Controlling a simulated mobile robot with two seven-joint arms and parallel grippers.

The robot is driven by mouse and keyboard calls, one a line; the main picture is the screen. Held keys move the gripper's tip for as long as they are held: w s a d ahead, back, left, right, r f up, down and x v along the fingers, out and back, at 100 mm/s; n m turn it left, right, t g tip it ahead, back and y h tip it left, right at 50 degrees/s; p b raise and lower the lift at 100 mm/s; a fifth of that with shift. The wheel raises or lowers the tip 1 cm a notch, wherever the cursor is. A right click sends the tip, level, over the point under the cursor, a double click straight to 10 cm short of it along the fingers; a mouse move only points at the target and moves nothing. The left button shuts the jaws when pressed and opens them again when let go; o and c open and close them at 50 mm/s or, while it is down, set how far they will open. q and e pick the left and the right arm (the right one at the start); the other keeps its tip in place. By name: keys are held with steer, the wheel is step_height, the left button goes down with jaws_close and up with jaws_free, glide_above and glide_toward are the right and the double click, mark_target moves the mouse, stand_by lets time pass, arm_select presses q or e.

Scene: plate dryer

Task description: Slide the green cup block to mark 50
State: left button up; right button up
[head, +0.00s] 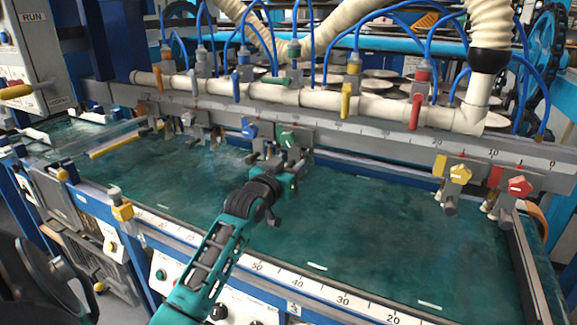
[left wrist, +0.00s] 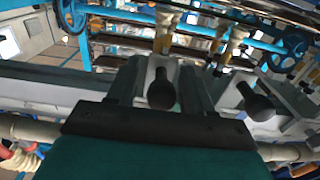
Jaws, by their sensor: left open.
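The green cup block (head: 287,138) sits on the long grey rail at the back of the green bed, close beside the blue block (head: 250,130). My left gripper (head: 284,186) is open, just in front of and below the green block, over the bed. In the left wrist view, its dark fingers (left wrist: 162,90) stand around or close to grey metal parts with a black knob. I cannot tell whether they touch. My right gripper is not in view.
A yellow block (head: 460,174) and a red block (head: 520,187) sit on the rail to the right. The rail between the green and yellow blocks is clear. White pipe (head: 320,98) with coloured valves and blue hoses runs above. The green bed (head: 370,230) is bare at right.

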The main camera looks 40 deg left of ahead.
arm_select(q)
steer(key=v, duration=1.3)
steer(key=shift+p, duration=0.3)
steer(key=shift+f, duration=0.1)
steer(key=s+d+f+m+g+h, duration=0.35)
steer(key=s+d+f+g, duration=0.3)
steer(key=d+f, duration=0.55)
steer(key=s+d+f+m+g+h, duration=0.1)
steer(key=s+d+f+g, duration=0.25)
steer(key=s, duration=0.35)
steer(key=s+d+f+g, duration=0.2)
steer(key=s+d+g, duration=0.2)
steer(key=s, duration=0.2)
steer(key=w+d+f+t+h+p, duration=0.1)
steer(key=w+d+f+t+h, duration=0.1)
steer(key=w+f+t, duration=0.4)
steer(key=shift+w+d+f+m+t, duration=0.45)
steer(key=shift+f+t, duration=0.25)
steer(key=shift+f, duration=0.4)
